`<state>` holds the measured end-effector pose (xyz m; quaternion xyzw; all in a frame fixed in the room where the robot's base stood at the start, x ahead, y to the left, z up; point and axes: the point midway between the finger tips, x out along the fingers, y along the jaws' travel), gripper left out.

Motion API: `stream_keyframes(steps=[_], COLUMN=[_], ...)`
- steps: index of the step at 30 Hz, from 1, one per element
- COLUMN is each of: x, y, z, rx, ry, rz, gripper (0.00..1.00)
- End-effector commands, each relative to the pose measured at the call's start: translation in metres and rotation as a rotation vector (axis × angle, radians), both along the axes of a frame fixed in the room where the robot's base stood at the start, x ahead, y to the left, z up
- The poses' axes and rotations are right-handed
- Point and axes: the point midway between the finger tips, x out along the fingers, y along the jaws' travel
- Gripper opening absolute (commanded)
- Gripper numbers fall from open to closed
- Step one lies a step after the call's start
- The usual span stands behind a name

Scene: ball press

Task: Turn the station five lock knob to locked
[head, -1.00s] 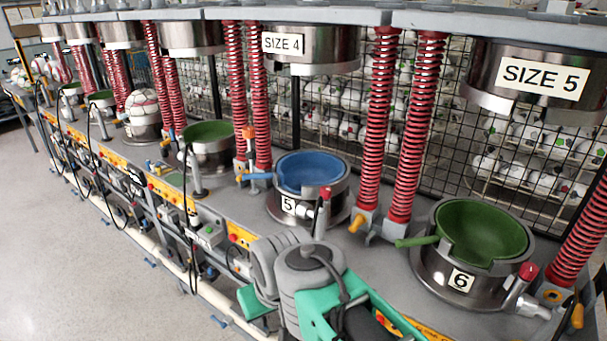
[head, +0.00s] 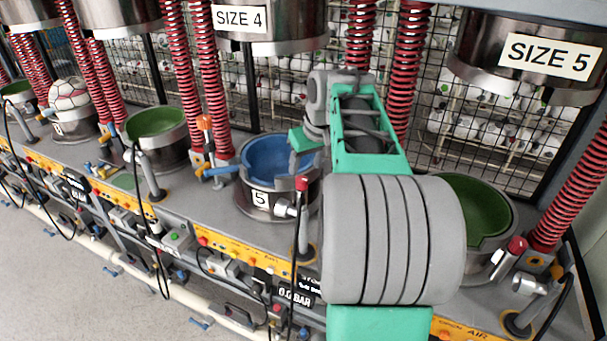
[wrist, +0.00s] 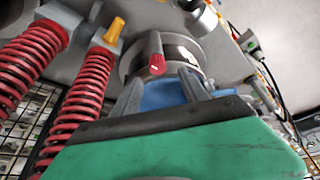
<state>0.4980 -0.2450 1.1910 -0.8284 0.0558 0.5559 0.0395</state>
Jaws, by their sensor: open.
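Station five is the metal cup marked 5 (head: 261,198) with a blue bowl (head: 268,158). A red-tipped knob (head: 301,184) stands at its front right; a red knob (wrist: 157,65) also shows in the wrist view, in front of the metal cup.
Red springs (head: 361,35) rise behind the cups to the presses above. The green cup of station six (head: 478,210) is partly behind my arm. A cable hangs beside the front post.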

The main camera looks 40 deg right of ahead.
Motion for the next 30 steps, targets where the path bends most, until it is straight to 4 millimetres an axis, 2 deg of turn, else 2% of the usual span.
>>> stream_keyframes(steps=[1,4,12,15,23,30], x=[0.001,0.005,0.024,0.028,0.03,0.03], y=[-0.006,-0.008,-0.011,-0.011,-0.012,-0.012], z=[-0.001,-0.011,-0.056,-0.066,-0.071,-0.07], rx=[0.0,0.001,0.001,-0.001,-0.003,-0.003], ry=[0.0,0.001,0.0,-0.001,-0.004,-0.004], rz=[-0.003,-0.003,-0.004,-0.005,-0.005,-0.005], gripper=[0.52,0.52,0.52,0.52,0.52,0.34])
